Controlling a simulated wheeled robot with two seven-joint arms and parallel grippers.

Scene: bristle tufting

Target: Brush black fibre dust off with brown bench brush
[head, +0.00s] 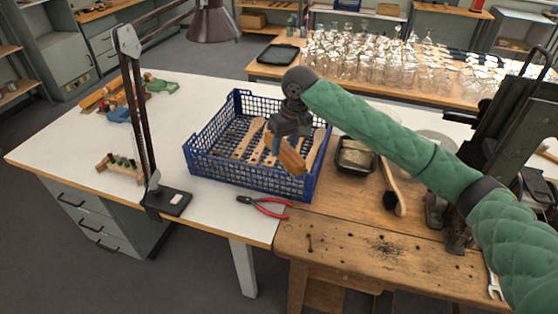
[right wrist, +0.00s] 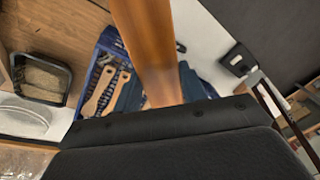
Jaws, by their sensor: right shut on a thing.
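My right gripper (head: 290,122) is above the blue crate, shut on a brown wooden piece (head: 291,158) that hangs down from it. The piece shows in the right wrist view (right wrist: 148,45) as a long smooth brown bar. No bristles show on it, so I cannot tell whether it is a brush. A brush (head: 392,188) with a brown wooden handle and dark bristles lies on the wooden bench at right. Black fibre dust (head: 385,247) is scattered on the bench's front part. My left gripper is not in view.
The blue crate (head: 208,168) holds several pale wooden handles. A black tray (head: 356,155) stands right of it. Red-handled pliers (head: 266,206) lie in front. A dark stand (head: 166,202) rises at left. A dark machine (head: 505,125) stands at right. The white table's left part has free room.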

